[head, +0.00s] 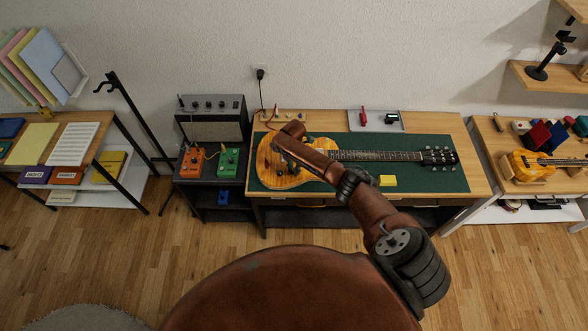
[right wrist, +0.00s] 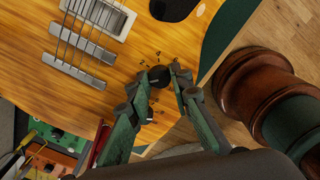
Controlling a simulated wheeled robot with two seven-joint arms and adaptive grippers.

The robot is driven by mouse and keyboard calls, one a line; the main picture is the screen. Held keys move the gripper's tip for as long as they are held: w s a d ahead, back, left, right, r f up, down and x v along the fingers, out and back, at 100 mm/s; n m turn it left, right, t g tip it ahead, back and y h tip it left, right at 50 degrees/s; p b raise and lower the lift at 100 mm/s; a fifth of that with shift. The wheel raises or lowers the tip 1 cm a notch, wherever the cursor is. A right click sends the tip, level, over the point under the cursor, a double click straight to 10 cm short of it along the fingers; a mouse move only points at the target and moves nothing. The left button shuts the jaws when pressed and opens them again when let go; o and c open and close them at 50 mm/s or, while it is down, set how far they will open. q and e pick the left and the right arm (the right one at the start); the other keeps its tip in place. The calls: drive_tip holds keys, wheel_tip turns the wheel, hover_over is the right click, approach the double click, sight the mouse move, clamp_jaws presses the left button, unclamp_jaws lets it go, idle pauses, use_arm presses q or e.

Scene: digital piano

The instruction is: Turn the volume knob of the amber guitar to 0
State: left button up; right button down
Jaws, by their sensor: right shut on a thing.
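The amber guitar (head: 275,178) lies flat on a dark green mat (head: 450,180) on the workbench, its neck pointing right. Its amber body (right wrist: 110,25) fills the upper part of the right wrist view. A black volume knob (right wrist: 160,77) with small dark marks around it sits near the body's edge. My right gripper (right wrist: 162,74) has one finger on each side of this knob and is shut on it. In the head view my right arm covers the knob and part of the body. I cannot read the knob's setting. My left gripper is not in view.
A yellow block (head: 388,181) lies on the mat below the neck. An amplifier (head: 212,120), an orange pedal (head: 194,163) and a green pedal (head: 228,163) stand left of the guitar. A tray (head: 374,120) is behind the neck. Another small guitar (head: 535,167) lies at right.

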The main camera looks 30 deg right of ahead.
drive_tip(key=c, duration=1.7)
unclamp_jaws()
drive_tip(key=shift+c, duration=0.2)
wheel_tip(320, 180, up, 12)
